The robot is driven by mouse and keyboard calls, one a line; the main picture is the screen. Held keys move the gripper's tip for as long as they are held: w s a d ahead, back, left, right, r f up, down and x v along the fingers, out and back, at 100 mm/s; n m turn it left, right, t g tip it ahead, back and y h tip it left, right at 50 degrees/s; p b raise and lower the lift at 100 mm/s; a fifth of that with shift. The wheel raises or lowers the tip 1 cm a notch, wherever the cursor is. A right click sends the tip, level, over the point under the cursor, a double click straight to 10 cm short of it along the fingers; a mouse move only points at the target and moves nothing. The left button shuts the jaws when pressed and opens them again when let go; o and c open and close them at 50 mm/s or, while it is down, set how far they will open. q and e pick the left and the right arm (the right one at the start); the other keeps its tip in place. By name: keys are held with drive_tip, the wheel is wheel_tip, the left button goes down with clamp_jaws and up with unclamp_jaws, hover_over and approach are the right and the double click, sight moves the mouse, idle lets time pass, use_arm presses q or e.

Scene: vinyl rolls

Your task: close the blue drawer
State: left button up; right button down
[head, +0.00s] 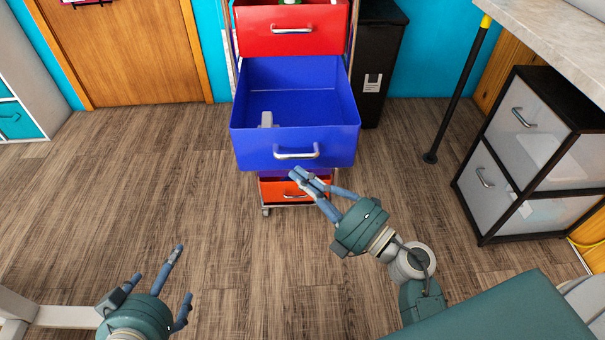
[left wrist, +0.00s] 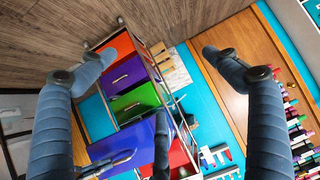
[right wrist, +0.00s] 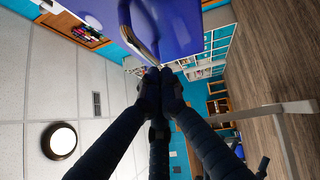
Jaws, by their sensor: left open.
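The blue drawer (head: 255,145) is pulled far out of a narrow drawer cart, with its inside showing in the head view. A small grey item (head: 267,119) lies in it. Its silver handle (head: 297,154) is on the front panel. My right gripper (head: 308,178) is shut and empty, with its fingertips just below and in front of the handle. In the right wrist view the blue front (right wrist: 188,25) lies just beyond the closed fingers; contact cannot be told. My left gripper (head: 163,275) is open and empty at lower left, away from the cart. The blue drawer also shows in the left wrist view (left wrist: 135,135).
A red drawer (head: 290,42) is above the blue one and an orange drawer (head: 275,190) is below. A black bin (head: 380,60) stands behind on the right. A black-framed drawer unit (head: 520,150) and a table leg (head: 455,95) stand farther right. Floor on the left is clear.

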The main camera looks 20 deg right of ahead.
sight(296, 148)
use_arm(q)
drive_tip(key=shift+w+d+r, duration=0.1)
drive_tip(key=shift+w+r, duration=0.15)
use_arm(e)
drive_tip(key=shift+w+d+r, duration=0.1)
drive_tip(key=shift+w+d, duration=0.05)
drive_tip(key=shift+w, duration=0.35)
